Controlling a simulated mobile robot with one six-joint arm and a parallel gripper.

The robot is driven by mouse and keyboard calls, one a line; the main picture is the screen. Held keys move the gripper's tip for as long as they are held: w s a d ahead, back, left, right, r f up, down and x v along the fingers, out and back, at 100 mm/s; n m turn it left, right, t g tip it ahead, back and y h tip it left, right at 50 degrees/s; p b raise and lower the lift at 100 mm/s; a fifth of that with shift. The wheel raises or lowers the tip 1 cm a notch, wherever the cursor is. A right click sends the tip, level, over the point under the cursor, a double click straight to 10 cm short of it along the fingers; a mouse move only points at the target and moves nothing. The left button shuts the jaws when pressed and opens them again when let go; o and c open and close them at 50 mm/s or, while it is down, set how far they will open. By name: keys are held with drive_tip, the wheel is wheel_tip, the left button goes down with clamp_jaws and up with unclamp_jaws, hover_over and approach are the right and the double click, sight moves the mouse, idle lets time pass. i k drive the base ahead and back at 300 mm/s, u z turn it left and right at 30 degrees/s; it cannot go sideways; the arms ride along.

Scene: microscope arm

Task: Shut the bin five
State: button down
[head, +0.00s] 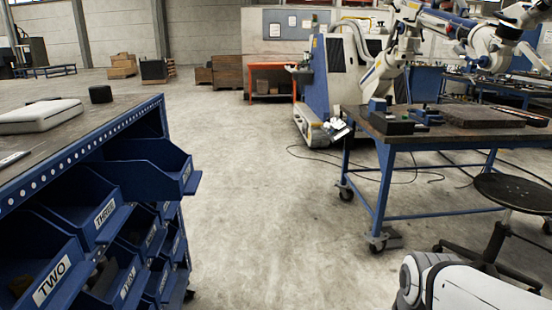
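Blue open-fronted bins fill the cabinet at the left in the head view. One bin is marked TWO (52,281) and one THREE (106,216). The far bin in the top row (143,174) sticks out well past the cabinet's side and looks empty; its label is too oblique to read. Several smaller labelled bins sit lower, one of them at the bottom (108,289), partly hidden by the others. I cannot tell for certain which bin is five. My gripper is not in view; a white part at the lower right looks like mine.
The cabinet top (62,142) holds a pale flat case (38,116) and a small black block (101,94). A blue-framed workbench (432,137) and a black stool (515,190) stand right. Clear concrete floor (250,190) lies between. White robot arms and machinery stand behind.

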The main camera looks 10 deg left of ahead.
sight(150, 170)
drive_tip(key=u, duration=0.3)
drive_tip(key=i, duration=1.3)
drive_tip(key=u, duration=0.8)
drive_tip(key=k, duration=0.85)
drive_tip(key=u, duration=0.15)
drive_tip(key=i, duration=0.85)
drive_tip(key=z, duration=0.1)
